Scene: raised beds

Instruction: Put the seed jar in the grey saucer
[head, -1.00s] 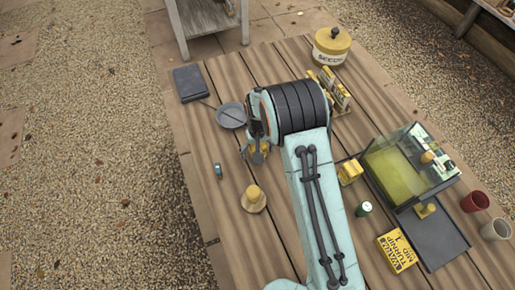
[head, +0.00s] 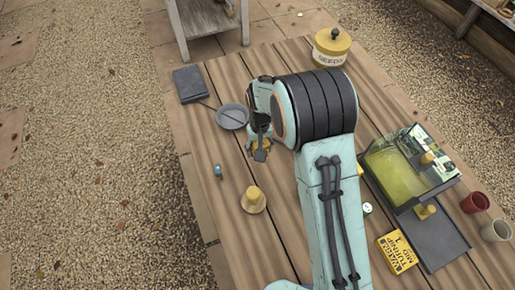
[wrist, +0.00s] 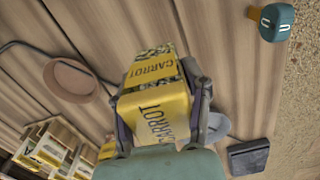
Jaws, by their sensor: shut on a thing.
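The seed jar (wrist: 150,110) is a yellow-labelled container marked CARROT, with speckled seeds showing between the labels. My gripper (wrist: 160,88) is shut on it, one finger on each side. In the head view my gripper (head: 260,148) is above the table, just below and right of the grey saucer; only a bit of yellow shows behind its fingers. The grey saucer (head: 231,117) lies flat on the planks, with a thin dark line across it. In the wrist view the saucer (wrist: 218,128) shows beyond the right finger, partly hidden. The jar is apart from it.
A yellow SEEDS tin (head: 331,47) is at the back. A glass-sided box (head: 398,165) and pots fill the right. The left planks are fairly clear.

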